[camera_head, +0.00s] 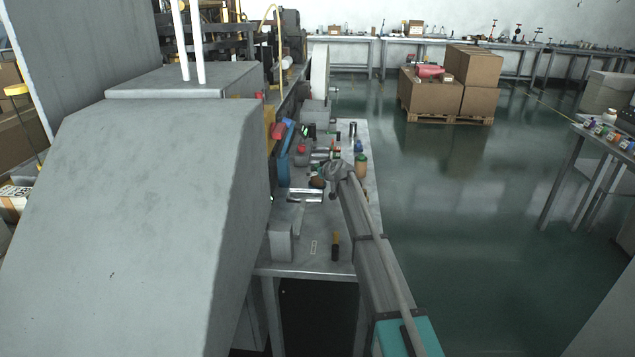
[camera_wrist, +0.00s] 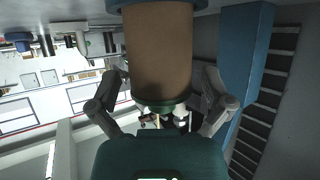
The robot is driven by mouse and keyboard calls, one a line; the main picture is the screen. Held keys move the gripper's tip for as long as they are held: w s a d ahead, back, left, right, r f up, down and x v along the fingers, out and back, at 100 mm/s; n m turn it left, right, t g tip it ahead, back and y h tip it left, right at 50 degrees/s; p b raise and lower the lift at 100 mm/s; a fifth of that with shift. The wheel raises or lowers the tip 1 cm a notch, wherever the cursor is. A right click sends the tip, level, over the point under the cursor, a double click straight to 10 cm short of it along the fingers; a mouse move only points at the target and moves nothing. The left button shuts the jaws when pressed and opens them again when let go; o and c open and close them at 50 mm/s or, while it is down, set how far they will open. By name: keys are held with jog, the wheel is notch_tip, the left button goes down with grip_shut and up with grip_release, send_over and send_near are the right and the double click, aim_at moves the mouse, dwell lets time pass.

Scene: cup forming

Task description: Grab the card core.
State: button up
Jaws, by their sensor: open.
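In the wrist view a brown cylinder, which looks like the card core (camera_wrist: 158,52), stands large in front of my gripper (camera_wrist: 162,80). It has a blue band at its far end and a dark green band at its near end. My gripper is open, with one finger on each side of the cylinder. I cannot tell whether either finger touches it. In the head view my gripper (camera_head: 337,172) is small, at the end of my arm over the cluttered bench. I cannot make out the card core for certain there.
The grey bench (camera_head: 313,255) holds several small tools and parts around my gripper. A big grey machine housing (camera_head: 150,200) fills the left. A blue upright part (camera_wrist: 242,60) stands right of the cylinder in the wrist view. Open floor (camera_head: 450,230) lies right of the bench.

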jog(key=shift+w+a+f, duration=0.15)
jog(key=shift+w, duration=0.05)
jog(key=shift+c, duration=0.3)
jog(key=c, duration=1)
jog(key=shift+r+p, duration=1.3)
jog(key=shift+r, duration=0.05)
jog(key=s+d+r+p, duration=0.3)
jog(key=s+r+p, duration=0.7)
jog(key=s, duration=0.3)
jog(key=shift+s+r, duration=0.2)
jog(key=shift+s, duration=0.15)
